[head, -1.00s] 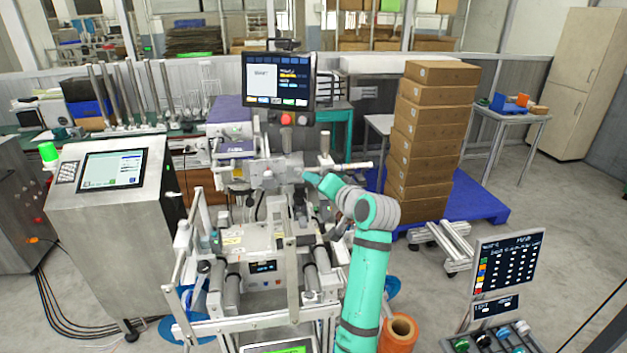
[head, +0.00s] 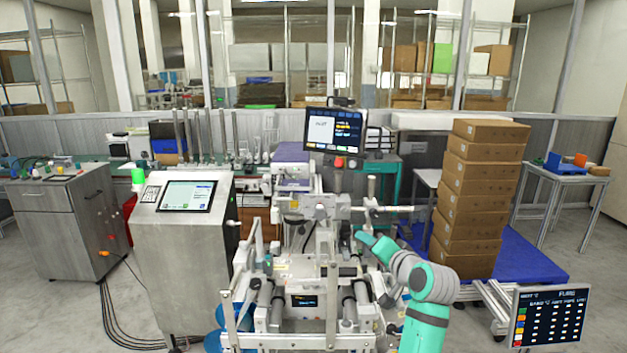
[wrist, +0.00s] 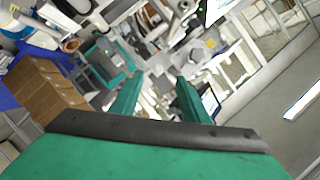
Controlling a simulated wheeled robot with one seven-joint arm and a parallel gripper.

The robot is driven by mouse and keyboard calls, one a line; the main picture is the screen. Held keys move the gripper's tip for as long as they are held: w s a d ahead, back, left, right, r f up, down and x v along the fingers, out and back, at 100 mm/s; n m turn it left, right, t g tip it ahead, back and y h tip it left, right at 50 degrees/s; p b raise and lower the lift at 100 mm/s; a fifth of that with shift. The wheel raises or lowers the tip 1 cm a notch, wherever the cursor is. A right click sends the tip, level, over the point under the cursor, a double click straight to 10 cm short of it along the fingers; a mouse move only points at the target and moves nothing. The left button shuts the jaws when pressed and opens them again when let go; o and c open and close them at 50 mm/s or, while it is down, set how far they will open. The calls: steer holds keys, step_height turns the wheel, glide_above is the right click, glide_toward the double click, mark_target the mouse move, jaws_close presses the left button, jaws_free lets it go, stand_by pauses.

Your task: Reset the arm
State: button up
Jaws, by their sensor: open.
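My arm (head: 432,283), teal with grey joints, rises at the lower right of the head view, and its end points left toward the machine. My gripper shows in the wrist view (wrist: 160,100) as two teal fingers standing well apart with nothing between them. In the head view the fingers are too small to make out clearly near the machine's right side. The film machine (head: 303,283), with metal rollers and a frame, stands in front of me, left of my arm.
A tall stack of brown boxes (head: 478,195) stands on a blue pallet (head: 545,262) to the right of my arm. A monitor (head: 334,130) rises above the machine. A steel console (head: 185,260) is at left, and a display panel (head: 548,317) at lower right. Open floor lies at far right.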

steer(key=s+a+f+h, duration=0.15)
steer(key=s+f, duration=0.25)
steer(key=f, duration=0.8)
steer(key=s+a+f+h, duration=0.15)
steer(key=s+f, duration=0.35)
steer(key=f, duration=0.6)
steer(key=s+a+f+h, duration=0.1)
steer(key=s+a+f, duration=0.1)
steer(key=s+f, duration=0.45)
steer(key=s+a+f, duration=0.3)
steer(key=s+f, duration=0.3)
steer(key=s, duration=0.2)
steer(key=s+a+f+n+h, duration=0.1)
steer(key=s+a+f, duration=0.1)
steer(key=s, duration=0.8)
steer(key=s+a+f+n, duration=0.1)
steer(key=s+a+f, duration=0.1)
steer(key=s, duration=0.8)
steer(key=s+a+r+n, duration=0.1)
steer(key=s+r, duration=0.2)
steer(key=s, duration=0.3)
steer(key=s+a+r+n, duration=0.1)
steer(key=s+r+n, duration=0.1)
steer(key=s, duration=0.4)
steer(key=s+a+r+n+t, duration=0.1)
steer(key=s+r, duration=0.3)
steer(key=s, duration=0.2)
steer(key=shift+s+r+n+y, duration=0.25)
steer(key=shift+s+n+y, duration=0.05)
